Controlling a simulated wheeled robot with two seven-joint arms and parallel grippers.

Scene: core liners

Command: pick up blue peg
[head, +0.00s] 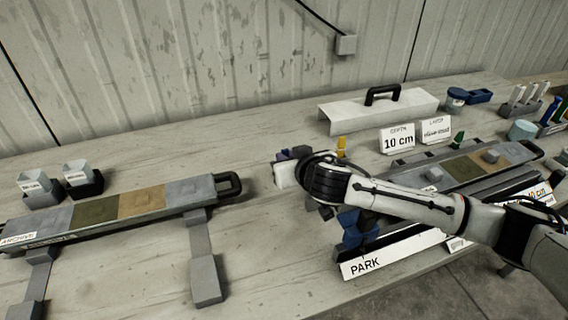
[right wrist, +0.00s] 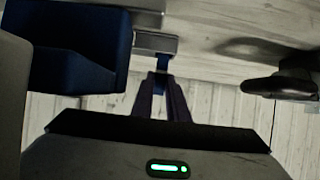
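A narrow blue piece (right wrist: 163,62), which looks like the blue peg, shows between the fingertips of my right gripper (right wrist: 160,82) in the right wrist view. It stands against a grey block (right wrist: 145,42). The fingers are close on both sides of it, but I cannot tell whether they press on it. In the head view my right gripper (head: 290,156) is over the middle of the table, and its wrist hides what is under it. I cannot make out the peg there. My left gripper is not in view.
A yellow peg (head: 341,147) and a green peg (head: 457,140) stand behind my right arm. Blue blocks (head: 352,232) lie under it, by the PARK sign (head: 366,265). The archive tray (head: 90,212) is left; bare table lies between.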

